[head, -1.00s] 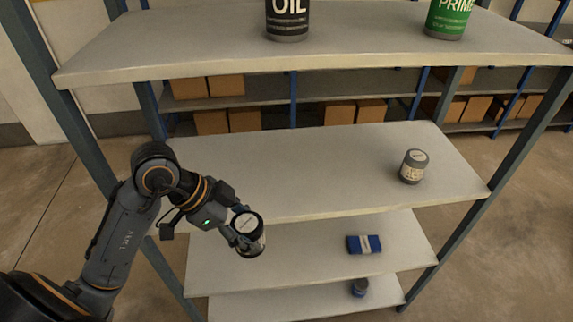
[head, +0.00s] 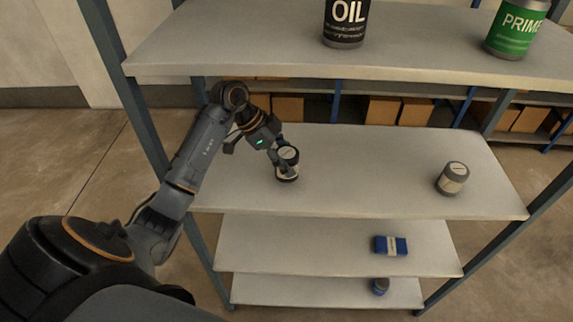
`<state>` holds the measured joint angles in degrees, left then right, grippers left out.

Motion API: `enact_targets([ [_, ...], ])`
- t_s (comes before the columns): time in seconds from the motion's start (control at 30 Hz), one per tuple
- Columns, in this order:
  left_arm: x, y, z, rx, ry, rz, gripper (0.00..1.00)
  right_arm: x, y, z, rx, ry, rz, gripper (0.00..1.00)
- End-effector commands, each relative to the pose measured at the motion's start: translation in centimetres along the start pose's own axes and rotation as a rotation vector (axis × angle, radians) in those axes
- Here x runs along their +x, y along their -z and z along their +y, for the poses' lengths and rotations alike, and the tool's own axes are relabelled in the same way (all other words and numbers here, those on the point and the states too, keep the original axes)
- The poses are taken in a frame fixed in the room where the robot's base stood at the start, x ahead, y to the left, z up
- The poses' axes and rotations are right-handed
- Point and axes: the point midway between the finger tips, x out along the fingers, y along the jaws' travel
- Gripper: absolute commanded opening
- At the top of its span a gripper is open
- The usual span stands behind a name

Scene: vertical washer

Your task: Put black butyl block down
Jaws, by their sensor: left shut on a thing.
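My left gripper (head: 280,159) is shut on the black butyl block (head: 288,172), which shows as a short, dark, round piece with a pale top and a pale band. The gripper holds it upright from its left and far side. It is over the left part of the middle shelf (head: 370,180); I cannot tell whether its underside touches the board. My right gripper is not in view.
A grey jar with a cream label (head: 453,179) stands at the middle shelf's right. Between it and the block the board is clear. A blue pack (head: 390,245) lies below.

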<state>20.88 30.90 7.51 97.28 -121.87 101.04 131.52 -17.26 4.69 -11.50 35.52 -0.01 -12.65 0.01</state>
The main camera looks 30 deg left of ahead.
Motion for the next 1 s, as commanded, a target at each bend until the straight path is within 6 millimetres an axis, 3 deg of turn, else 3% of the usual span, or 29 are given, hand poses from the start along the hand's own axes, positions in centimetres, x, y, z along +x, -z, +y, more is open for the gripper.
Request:
enact_targets([
  [0.23, 2.5, -1.5, 0.1, -0.003, -0.003, 0.002, 0.16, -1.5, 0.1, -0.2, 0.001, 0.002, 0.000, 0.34],
  [0.63, 3.0, -2.0, 0.1, 0.000, -0.001, 0.000, 0.16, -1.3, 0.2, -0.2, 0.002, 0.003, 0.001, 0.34],
  [0.67, 3.0, -2.0, 0.1, 0.000, -0.001, -0.001, 0.65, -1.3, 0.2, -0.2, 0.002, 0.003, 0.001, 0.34],
  [0.73, 3.0, -2.0, 0.1, 0.000, -0.001, -0.001, 0.80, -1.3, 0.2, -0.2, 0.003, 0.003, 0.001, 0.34],
  [1.0, 3.0, -1.9, 0.1, -0.001, -0.001, 0.000, 0.82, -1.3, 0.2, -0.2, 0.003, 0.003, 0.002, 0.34],
])
